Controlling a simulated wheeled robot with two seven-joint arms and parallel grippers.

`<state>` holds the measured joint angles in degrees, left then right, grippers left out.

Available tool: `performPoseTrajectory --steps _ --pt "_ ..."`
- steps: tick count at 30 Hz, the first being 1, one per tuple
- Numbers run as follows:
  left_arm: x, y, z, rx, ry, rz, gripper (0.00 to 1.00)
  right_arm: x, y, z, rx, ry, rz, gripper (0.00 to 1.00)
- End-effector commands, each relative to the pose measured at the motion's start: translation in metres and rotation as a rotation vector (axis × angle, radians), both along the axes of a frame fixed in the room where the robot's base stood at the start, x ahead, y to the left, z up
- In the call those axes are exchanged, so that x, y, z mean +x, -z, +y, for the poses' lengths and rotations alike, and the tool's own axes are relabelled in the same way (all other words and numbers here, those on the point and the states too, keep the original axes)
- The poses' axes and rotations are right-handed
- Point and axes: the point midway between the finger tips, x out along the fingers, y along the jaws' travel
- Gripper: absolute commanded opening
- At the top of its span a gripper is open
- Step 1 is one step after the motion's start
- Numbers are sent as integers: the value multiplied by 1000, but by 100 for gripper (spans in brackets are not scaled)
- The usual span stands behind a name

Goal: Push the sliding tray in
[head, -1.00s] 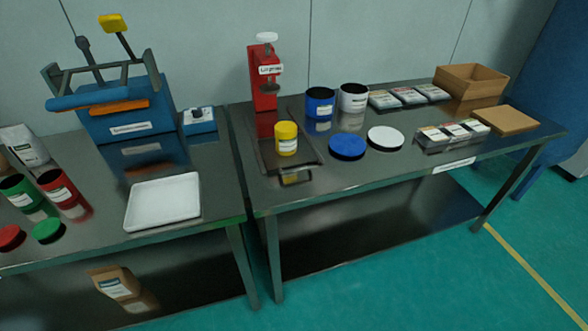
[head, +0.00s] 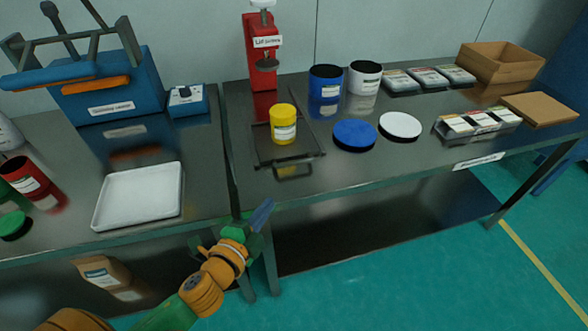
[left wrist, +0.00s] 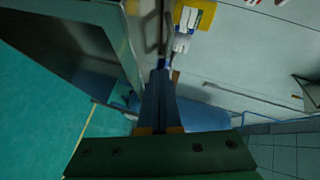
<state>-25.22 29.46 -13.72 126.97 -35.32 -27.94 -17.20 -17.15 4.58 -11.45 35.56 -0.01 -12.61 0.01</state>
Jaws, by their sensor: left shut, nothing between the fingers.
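The sliding tray (head: 262,150) is a dark flat tray with a front handle (head: 293,171). It lies on the right table, drawn out in front of the red lid press (head: 261,50). A yellow container (head: 284,124) with a white label stands upright on it. My left gripper (head: 263,213) is shut and empty, in front of the table's front edge, lower left of the handle and apart from it in the head view. My right gripper is not in view.
A blue lid (head: 354,134) and a white lid (head: 400,124) lie right of the tray. A blue container (head: 325,83) and a white container (head: 364,77) stand behind them. The left table holds a white tray (head: 140,195). The tabletop before the handle is clear.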

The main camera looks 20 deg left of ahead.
Motion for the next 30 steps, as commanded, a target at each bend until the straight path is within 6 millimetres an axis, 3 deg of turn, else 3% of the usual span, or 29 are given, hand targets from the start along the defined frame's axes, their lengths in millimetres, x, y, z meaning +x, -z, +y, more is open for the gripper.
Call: performPoseTrajectory --steps 3,8,20,30 --pt "4 -11 -15 110 119 -80 0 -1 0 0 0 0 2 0" --pt "20 -12 -21 126 139 -96 0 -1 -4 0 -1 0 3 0" --pt "104 3 -37 122 136 -93 0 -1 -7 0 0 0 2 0" --pt "132 12 -14 121 136 -90 0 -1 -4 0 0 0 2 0"
